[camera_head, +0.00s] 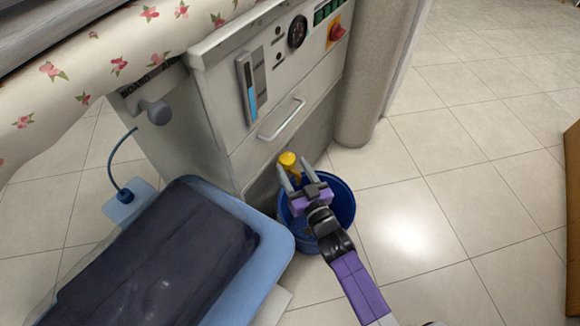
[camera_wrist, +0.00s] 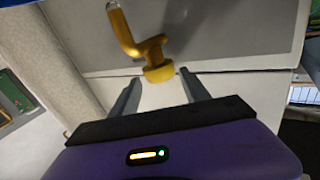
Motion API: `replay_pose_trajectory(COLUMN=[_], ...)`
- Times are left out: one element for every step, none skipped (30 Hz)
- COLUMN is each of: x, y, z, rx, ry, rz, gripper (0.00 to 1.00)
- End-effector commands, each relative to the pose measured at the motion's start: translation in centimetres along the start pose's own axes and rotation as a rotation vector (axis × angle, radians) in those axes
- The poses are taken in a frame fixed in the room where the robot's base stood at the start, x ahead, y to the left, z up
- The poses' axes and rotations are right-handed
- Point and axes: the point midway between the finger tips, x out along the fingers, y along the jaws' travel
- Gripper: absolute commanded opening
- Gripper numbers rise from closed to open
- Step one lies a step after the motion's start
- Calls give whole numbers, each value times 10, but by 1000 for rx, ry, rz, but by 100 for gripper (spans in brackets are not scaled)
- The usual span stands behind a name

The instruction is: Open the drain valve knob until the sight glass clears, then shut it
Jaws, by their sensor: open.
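The yellow drain valve knob (camera_head: 288,159) sits low on the front of the grey machine, above a blue bucket (camera_head: 344,204). In the wrist view the knob (camera_wrist: 159,74) is at the end of a bent brass-coloured pipe (camera_wrist: 122,32). My gripper (camera_head: 290,180) is open, its fingers pointing at the knob. In the wrist view the knob lies between and just beyond the fingertips (camera_wrist: 162,82); I cannot tell whether they touch it. The sight glass (camera_head: 251,84) is a vertical strip on the machine front, blue in its lower part.
The machine front has a drawer-like panel with a handle (camera_head: 281,119), a gauge (camera_head: 297,32) and a red switch (camera_head: 336,33).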

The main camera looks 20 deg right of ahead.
Motion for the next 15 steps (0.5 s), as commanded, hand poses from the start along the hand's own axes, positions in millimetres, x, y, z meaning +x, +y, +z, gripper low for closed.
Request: replay_pose_trajectory(x=[7,10,14,16,18,20,21,21,22,22,22,22,22,22,22], y=[1,1,0,0,0,0,0,0,0,0,0,0,0,0,0], z=[3,3,2,2,2,2,1,1,1,0,0,0,0,0,0], rx=[0,0,-1,-1,-1,0,0,1,1,1,1,1,1,1,1], ry=[1,1,2,2,1,0,-1,-1,-1,-1,-2,-2,-2,-2,-2], rz=[1,1,0,0,0,0,0,1,1,1,1,1,1,1,1], gripper=[54,54,54,54,54,54,54,54,54,54,54,54,54,54,54])
